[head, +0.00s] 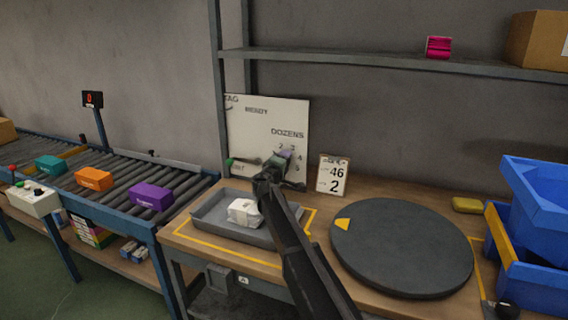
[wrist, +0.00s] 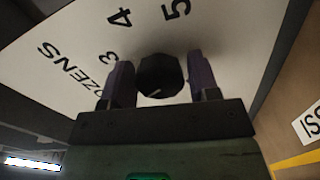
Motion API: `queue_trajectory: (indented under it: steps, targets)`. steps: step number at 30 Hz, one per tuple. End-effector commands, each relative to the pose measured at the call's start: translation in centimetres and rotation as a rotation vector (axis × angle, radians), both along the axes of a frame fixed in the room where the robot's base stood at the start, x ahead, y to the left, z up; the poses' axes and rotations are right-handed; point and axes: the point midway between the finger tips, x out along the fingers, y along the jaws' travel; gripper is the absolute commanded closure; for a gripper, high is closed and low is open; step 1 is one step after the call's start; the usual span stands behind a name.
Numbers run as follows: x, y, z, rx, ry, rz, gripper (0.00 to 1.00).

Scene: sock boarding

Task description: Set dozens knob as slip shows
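The white panel (head: 250,130) stands upright at the back of the bench, lettered DOZENS with numbers around a dial. In the wrist view the black dozens knob (wrist: 161,75) lies between the two purple fingers of my gripper (wrist: 161,80), under the 4 and 5. A short pale mark shows low on its face. The fingers flank the knob closely; whether they press on it is unclear. In the head view my gripper (head: 284,160) hides the knob. The slip (head: 333,175) right of the panel shows a large 46 with a 2 below; its smaller print is unreadable.
A grey tray (head: 205,214) with a white packet (head: 244,212) sits below the panel. A dark round turntable (head: 400,250) lies to the right, near blue bins (head: 535,225). A roller conveyor (head: 120,180) with teal, orange and purple boxes runs left. A shelf (head: 380,60) hangs above.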

Motion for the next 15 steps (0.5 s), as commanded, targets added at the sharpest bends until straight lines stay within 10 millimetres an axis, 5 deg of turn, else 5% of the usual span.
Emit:
queue_trajectory:
  steps: [3, 15]
  targets:
    - [0.0, 0.0, 0.0, -0.001, 0.0, 0.001, 0.28]
    - [-1.3, 0.4, 0.0, -0.001, 0.0, 0.003, 0.28]
